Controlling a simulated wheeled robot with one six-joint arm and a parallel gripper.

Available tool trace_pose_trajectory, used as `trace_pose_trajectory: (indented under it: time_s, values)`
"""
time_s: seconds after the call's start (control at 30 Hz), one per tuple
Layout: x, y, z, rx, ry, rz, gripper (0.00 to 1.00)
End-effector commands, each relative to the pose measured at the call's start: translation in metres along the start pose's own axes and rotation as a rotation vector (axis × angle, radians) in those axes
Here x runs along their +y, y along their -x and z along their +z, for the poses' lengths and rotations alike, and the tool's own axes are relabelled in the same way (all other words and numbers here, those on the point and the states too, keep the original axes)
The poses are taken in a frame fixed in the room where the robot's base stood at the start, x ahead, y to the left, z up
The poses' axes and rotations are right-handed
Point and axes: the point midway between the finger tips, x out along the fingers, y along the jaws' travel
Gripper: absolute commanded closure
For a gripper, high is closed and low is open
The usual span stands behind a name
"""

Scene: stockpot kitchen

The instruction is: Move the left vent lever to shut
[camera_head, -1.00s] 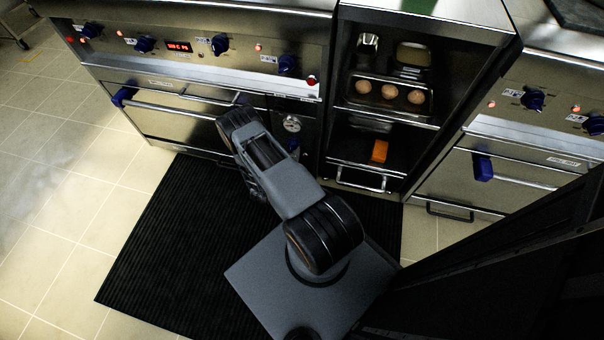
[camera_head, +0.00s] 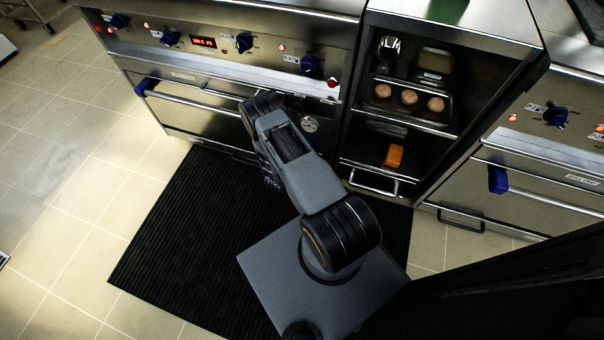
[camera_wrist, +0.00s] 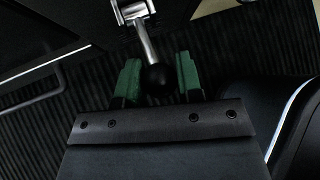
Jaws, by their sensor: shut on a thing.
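The vent lever (camera_wrist: 147,42) shows in the wrist view as a bright metal rod with a black ball knob (camera_wrist: 158,79) at its end. It comes from a metal pivot (camera_wrist: 132,11) at the top. My gripper (camera_wrist: 159,70) has its two green fingers on either side of the knob and is shut on it. In the head view my arm reaches down to the left range's front; my fingers and the lever are hidden behind it. I cannot read any open or shut marking by the lever.
The left range (camera_head: 195,92) has blue knobs and an oven handle. A round gauge (camera_head: 310,125) is just right of my arm. An open shelf unit (camera_head: 352,130) holds a tray of round items and an orange block (camera_head: 394,156). A black mat (camera_head: 185,235) covers the floor.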

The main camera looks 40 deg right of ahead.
Motion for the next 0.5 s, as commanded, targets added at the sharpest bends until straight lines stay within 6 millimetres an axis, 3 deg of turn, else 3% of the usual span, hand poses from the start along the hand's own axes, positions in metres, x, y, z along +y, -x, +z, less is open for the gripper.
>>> trace_pose_trajectory:
  time_s: [0.03, 0.07, 0.3, 0.5]
  values:
    - [0.0020, 0.0005, 0.0035, -0.009, -0.004, 0.003, 1.00]
    - [0.0020, 0.0004, 0.0037, -0.009, -0.004, 0.003, 0.66]
    - [0.0012, -0.0003, 0.0028, -0.006, -0.004, 0.002, 0.43]
    - [0.0011, -0.0002, 0.0020, -0.005, -0.003, 0.001, 0.42]
